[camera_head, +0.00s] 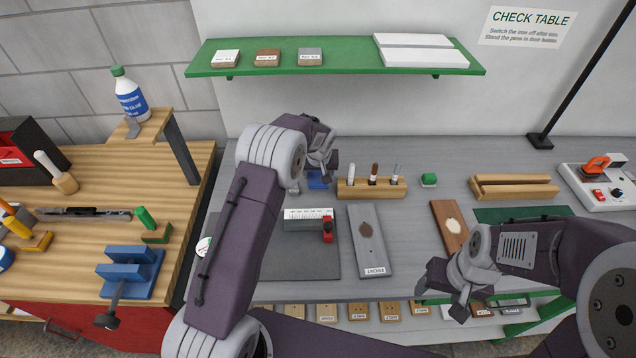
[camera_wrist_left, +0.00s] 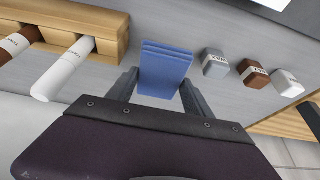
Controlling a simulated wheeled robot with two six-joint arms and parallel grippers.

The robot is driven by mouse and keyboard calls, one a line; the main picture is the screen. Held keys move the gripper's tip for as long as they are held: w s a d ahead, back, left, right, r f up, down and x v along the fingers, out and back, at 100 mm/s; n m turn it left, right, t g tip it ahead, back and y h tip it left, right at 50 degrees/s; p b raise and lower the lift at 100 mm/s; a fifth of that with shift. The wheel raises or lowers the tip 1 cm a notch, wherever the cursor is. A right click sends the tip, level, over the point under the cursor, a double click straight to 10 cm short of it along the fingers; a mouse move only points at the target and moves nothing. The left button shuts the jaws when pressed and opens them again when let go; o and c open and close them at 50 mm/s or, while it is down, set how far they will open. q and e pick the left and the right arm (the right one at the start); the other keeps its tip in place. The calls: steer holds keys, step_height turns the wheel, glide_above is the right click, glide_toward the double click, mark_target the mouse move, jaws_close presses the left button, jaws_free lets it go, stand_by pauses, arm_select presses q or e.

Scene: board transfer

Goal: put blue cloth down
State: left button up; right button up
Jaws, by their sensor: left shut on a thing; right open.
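The blue cloth (camera_head: 318,179) is a small folded stack at the back of the grey table, just left of the pen holder. It also shows in the left wrist view (camera_wrist_left: 165,68), between the two fingers. My left gripper (camera_head: 310,176) is shut on it, pointing down close to the table. I cannot tell whether the cloth touches the table top. My arm hides part of the surface left of it. My right gripper (camera_head: 446,293) is open and empty over the table's front edge at the right.
The wooden pen holder (camera_head: 370,189) stands close beside the cloth. Small grey (camera_wrist_left: 214,62), brown (camera_wrist_left: 252,73) and white (camera_wrist_left: 286,82) blocks lie on its other side. A dark mat (camera_head: 300,262) with a white-and-red tool lies in front. A green shelf (camera_head: 340,63) hangs above.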

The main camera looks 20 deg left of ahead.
mark_target(318, 183)
arm_select(q)
steer(key=shift+w+f, duration=0.1)
steer(key=shift+f, duration=0.3)
step_height(318, 183, down, 3)
steer(key=shift+f+p, duration=0.15)
steer(key=shift+p, duration=0.15)
steer(key=shift+f, duration=0.1)
steer(key=shift+f+b, duration=0.3)
steer(key=shift+b, duration=0.15)
steer(key=o, duration=1)
steer(key=shift+s+r, duration=0.1)
steer(key=shift+s, duration=0.1)
steer(key=shift+o, duration=0.9)
steer(key=shift+d, duration=0.1)
steer(key=shift+s+a, duration=0.1)
steer(key=shift+a, duration=0.1)
steer(key=shift+d, duration=0.1)
